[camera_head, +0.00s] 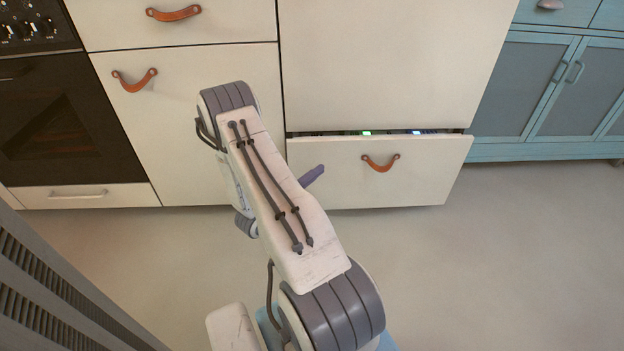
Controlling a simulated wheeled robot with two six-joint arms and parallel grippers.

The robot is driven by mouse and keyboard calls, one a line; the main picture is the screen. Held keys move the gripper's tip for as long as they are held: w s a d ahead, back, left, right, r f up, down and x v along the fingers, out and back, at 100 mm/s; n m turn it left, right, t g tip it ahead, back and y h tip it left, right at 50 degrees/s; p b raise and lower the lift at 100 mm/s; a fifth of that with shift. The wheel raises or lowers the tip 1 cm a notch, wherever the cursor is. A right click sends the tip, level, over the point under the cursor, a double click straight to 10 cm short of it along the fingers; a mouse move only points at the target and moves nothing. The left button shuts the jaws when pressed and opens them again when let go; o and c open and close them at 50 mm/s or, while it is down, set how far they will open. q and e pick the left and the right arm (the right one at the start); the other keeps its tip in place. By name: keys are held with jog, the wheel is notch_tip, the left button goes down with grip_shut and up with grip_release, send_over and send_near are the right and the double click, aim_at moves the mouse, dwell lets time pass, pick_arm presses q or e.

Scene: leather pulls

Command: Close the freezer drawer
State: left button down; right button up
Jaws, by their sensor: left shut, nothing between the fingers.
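The freezer drawer (335,183) is the low cream front at the centre right, with a brown leather pull (380,163). It stands out a little from the cabinet, and a narrow dark gap shows along its top edge with small lit items inside. My left arm reaches up across the middle of the view and hides the drawer's left end. My left gripper (314,175) shows as a purple-grey finger tip beside the arm, in front of the drawer's left part. It is shut and empty. I cannot tell whether it touches the drawer. My right gripper is not in view.
A tall cream panel (390,65) is above the drawer. Cream cabinets with leather pulls and a dark oven (60,130) are to the left. A blue cabinet (560,95) stands at the right. The floor (500,270) at the right is clear.

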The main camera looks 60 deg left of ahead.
aim_at(327, 143)
pick_arm(q)
jog(key=w+a+b, duration=0.1)
jog(key=w, duration=0.1)
jog(key=w+a+b, duration=0.1)
jog(key=w+a, duration=0.1)
jog(key=w+a+b, duration=0.2)
jog(key=w, duration=0.1)
jog(key=shift+f, duration=0.15)
jog(key=shift+w+a, duration=0.1)
jog(key=shift+a, duration=0.25)
jog(key=a, duration=0.1)
jog(key=w+a, duration=0.1)
jog(key=a, duration=0.1)
jog(key=w+a, duration=0.1)
jog(key=shift+a+b, duration=0.15)
jog(key=shift+b, duration=0.25)
jog(key=shift+a+r, duration=0.2)
jog(key=shift+a, duration=0.1)
jog(key=shift+w, duration=0.1)
